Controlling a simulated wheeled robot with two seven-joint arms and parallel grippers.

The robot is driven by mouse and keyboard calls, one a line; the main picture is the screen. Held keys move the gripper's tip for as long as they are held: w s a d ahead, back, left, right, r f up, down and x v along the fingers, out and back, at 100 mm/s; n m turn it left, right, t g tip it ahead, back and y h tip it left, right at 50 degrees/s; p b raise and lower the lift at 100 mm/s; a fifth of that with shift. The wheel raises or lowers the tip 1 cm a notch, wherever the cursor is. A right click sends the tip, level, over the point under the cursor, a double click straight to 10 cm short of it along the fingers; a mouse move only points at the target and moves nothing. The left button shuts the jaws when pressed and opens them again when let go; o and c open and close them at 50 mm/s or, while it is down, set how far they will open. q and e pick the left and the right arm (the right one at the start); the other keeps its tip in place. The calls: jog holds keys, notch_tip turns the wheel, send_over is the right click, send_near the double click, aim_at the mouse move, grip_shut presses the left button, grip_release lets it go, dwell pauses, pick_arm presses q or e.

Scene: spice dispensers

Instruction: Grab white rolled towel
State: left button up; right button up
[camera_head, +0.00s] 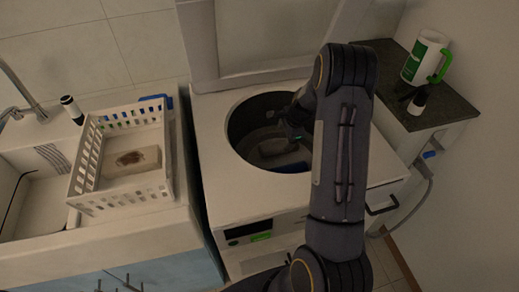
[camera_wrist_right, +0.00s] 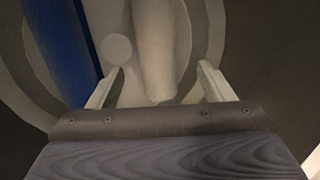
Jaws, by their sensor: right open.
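The white rolled towel (camera_wrist_right: 160,45) lies inside the drum of the top-loading washer (camera_head: 218,150). In the right wrist view it runs from the top edge down between my two fingers, with its rounded near end just short of the gripper body. My right gripper (camera_wrist_right: 160,72) is open, one finger on each side of the towel; I cannot tell whether they touch it. In the head view my right arm reaches down into the drum opening and hides much of it, so the fingertips do not show clearly there. My left gripper is not in view.
A blue rolled item (camera_wrist_right: 62,50) lies left of the towel in the drum. The round drum rim surrounds my gripper. A white basket (camera_head: 165,150) stands on the left counter. A green-and-white jug (camera_head: 424,58) and a small bottle (camera_head: 418,100) stand on the dark right counter.

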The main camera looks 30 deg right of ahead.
aim_at(280, 144)
jog(key=x, duration=0.7)
jog(key=shift+s+f+p, duration=0.2)
jog(key=shift+p, duration=0.15)
jog(key=c, duration=1.1)
jog(key=shift+r, duration=0.15)
jog(key=shift+c, duration=0.2)
